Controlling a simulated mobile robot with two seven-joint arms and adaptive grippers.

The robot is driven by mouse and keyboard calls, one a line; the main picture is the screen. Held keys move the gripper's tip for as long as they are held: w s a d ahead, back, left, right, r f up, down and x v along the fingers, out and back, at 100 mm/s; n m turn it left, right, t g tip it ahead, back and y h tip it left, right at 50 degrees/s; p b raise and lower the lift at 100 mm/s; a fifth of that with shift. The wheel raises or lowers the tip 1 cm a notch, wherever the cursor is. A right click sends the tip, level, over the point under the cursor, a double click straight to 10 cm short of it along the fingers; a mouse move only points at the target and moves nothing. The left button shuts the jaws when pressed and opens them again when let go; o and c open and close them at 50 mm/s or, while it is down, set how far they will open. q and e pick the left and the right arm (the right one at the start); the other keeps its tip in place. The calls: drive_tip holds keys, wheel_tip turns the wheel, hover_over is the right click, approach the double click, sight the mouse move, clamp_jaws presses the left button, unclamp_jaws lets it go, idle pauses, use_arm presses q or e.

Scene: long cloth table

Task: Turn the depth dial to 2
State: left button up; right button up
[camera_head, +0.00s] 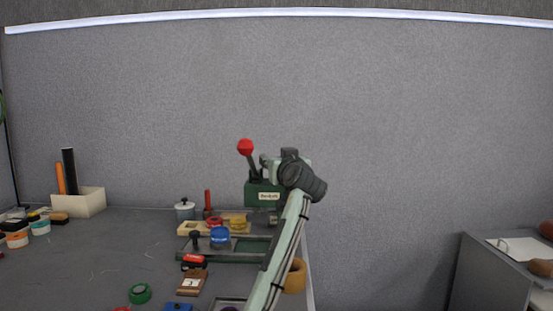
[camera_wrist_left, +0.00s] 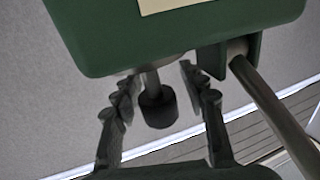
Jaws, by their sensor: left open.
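The green machine head (camera_head: 262,193), with a pale label and a red-ball lever (camera_head: 246,148), stands at the back right of the table. In the left wrist view its green housing (camera_wrist_left: 190,40) fills the top. A black knob (camera_wrist_left: 158,108) on a grey shaft hangs below the housing. My left gripper (camera_wrist_left: 158,78) is open, one finger on each side of the shaft and knob, with gaps showing on both sides. In the head view my left arm covers part of the machine and the fingertips are hidden. No dial numbers are readable. My right gripper is out of view.
A dark green base (camera_head: 222,257) lies below the machine. A blue jar (camera_head: 220,237), a yellow jar (camera_head: 238,222) and other small items crowd the table left of my arm. A grey rod (camera_wrist_left: 275,115) slants beside the right finger. A grey cabinet (camera_head: 500,275) stands at right.

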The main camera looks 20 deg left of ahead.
use_arm(q)
clamp_jaws()
idle(0.3)
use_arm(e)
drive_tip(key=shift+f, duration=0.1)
